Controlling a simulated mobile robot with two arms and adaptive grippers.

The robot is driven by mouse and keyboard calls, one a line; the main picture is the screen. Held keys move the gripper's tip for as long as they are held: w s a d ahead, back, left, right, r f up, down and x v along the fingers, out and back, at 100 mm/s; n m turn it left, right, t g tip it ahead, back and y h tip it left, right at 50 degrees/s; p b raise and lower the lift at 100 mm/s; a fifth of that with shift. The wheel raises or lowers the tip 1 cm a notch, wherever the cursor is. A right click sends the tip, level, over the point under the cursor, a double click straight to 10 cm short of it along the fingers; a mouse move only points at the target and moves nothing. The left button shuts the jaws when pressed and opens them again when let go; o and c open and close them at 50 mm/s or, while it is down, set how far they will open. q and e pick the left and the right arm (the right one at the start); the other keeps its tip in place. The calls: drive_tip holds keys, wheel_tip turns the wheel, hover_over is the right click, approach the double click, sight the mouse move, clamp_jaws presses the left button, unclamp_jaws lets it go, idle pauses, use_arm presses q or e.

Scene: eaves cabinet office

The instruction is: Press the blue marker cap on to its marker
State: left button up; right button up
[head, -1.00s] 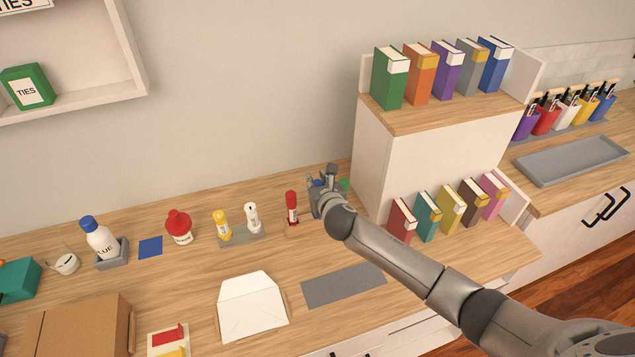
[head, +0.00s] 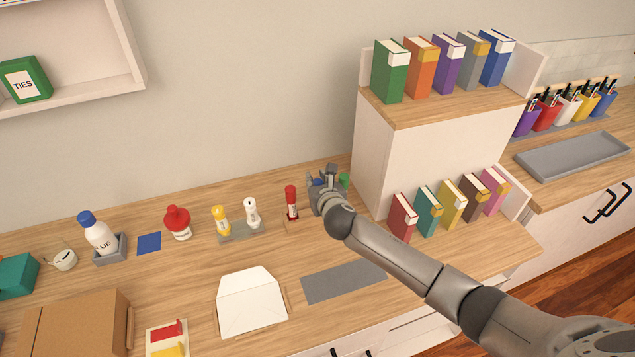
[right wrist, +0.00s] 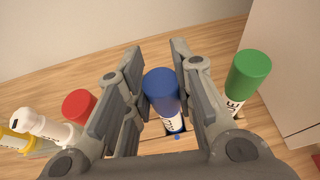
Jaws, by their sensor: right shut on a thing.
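My right gripper (head: 322,180) is at the back of the desk, left of the two-tier shelf. In the right wrist view its fingers (right wrist: 160,95) are shut on the blue marker cap (right wrist: 161,84), one on each side. The white, lettered body of the blue marker (right wrist: 173,123) shows directly below the cap, standing in a dark slot of a wooden holder. The cap and body look in line; I cannot tell how far the cap sits on the body. In the head view the gripper hides most of them. My left gripper is not in view.
A green-capped marker (right wrist: 247,78) stands close on the right, a red marker (head: 291,203) on the left. White (head: 252,212) and yellow (head: 220,220) markers stand farther left. The shelf (head: 372,160) rises just right of the gripper. A grey mat (head: 343,282) lies clear in front.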

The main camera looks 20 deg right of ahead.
drive_tip(key=o, duration=0.7)
drive_tip(key=shift+f, duration=0.2)
drive_tip(key=shift+o, duration=0.2)
drive_tip(key=v, duration=1.2)
